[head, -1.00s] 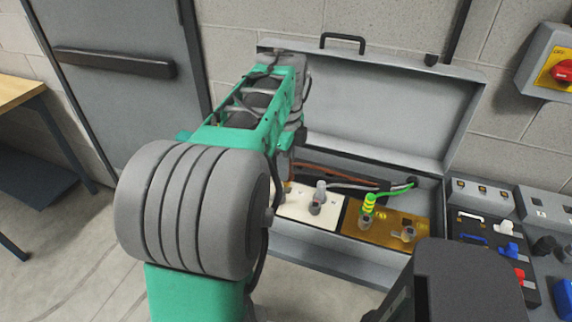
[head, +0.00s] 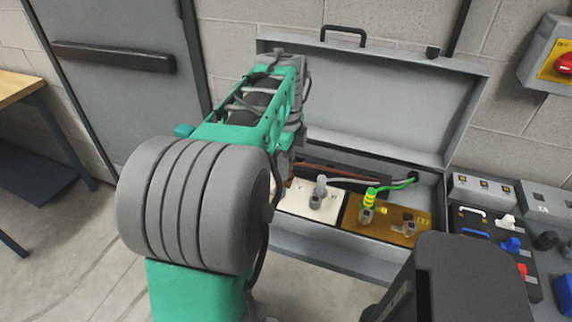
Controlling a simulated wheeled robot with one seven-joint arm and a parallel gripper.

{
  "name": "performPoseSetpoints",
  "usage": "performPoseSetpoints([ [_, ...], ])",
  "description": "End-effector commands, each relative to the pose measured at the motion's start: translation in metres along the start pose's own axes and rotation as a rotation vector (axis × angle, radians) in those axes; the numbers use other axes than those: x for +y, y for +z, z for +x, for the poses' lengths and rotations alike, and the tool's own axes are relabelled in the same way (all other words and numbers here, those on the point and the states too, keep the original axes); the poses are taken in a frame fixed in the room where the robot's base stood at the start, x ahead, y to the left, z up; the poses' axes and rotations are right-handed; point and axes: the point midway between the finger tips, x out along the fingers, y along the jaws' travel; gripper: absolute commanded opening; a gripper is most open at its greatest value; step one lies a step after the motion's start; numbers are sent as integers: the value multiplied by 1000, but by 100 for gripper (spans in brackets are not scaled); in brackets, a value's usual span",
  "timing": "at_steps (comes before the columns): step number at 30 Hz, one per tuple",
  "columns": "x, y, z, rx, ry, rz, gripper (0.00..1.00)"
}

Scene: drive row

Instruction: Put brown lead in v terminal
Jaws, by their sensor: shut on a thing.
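The brown lead (head: 345,173) runs leftward along the back of the open grey box, and its left end goes out of sight behind my arm. The white terminal plate (head: 299,206) sits in the box, with its left part hidden by my arm. A grey lead (head: 321,186) stands on a post of this plate. The lettering is too small to read, so I cannot tell which terminal is v. My gripper is hidden behind my own green arm at the left end of the box.
A green-yellow lead (head: 370,198) stands on a post of the brass plate (head: 388,229), with a bare post to its right. The raised lid (head: 385,100) stands behind. A panel with coloured plugs (head: 485,222) lies to the right.

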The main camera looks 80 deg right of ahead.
Motion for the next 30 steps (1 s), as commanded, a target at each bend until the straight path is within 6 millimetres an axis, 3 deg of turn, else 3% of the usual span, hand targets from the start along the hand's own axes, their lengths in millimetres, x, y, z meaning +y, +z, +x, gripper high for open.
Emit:
performPoseSetpoints([
  [30,0,0,28,0,0,0,0],
])
